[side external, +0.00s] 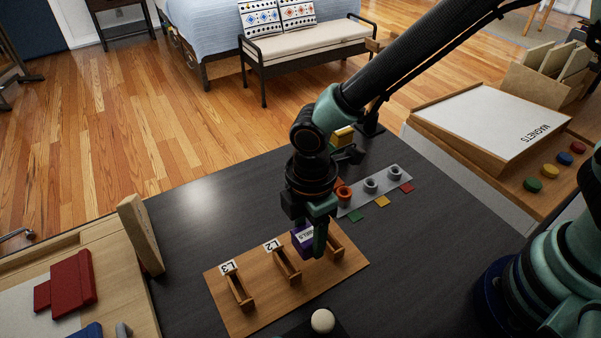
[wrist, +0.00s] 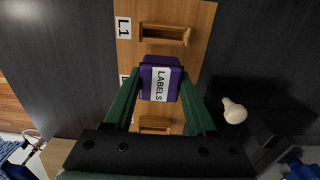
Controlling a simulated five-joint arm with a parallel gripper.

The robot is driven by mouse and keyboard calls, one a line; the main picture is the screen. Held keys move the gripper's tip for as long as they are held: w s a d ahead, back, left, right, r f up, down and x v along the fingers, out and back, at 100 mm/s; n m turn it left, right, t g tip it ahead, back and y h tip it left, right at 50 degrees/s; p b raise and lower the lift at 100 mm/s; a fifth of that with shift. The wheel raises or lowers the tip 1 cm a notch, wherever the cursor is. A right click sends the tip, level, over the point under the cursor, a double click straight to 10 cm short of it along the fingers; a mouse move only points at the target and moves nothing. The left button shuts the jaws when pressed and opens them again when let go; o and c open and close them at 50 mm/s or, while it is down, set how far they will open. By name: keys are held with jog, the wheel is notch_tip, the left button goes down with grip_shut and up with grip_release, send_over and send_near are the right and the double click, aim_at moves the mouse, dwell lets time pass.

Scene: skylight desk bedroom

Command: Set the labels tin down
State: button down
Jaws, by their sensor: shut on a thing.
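The labels tin is a small purple box with a white LABELS strip. It is between the fingers of my gripper (wrist: 160,88), which is shut on it. In the wrist view the tin (wrist: 147,75) shows its label face up; in the side view the tin (side external: 299,243) is partly hidden by a green finger. The tin is over the wooden board (side external: 230,308), between the L2 holder (side external: 286,263) and the L1 holder (wrist: 165,36). I cannot tell whether it touches the board. The L3 holder (side external: 239,290) is clear of the gripper.
A grey strip with round cups (side external: 370,186) and coloured squares lies behind the board. A white knob (side external: 322,321) on a dark base stands in front. A wooden block (side external: 141,234) and a tray with red pieces (side external: 66,285) are at left. Dark desk between is bare.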

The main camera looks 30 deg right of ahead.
aim_at(309, 246)
jog(key=shift+f, duration=1.75)
jog(key=shift+f, duration=0.15)
jog(key=shift+c, duration=1.1)
grip_release()
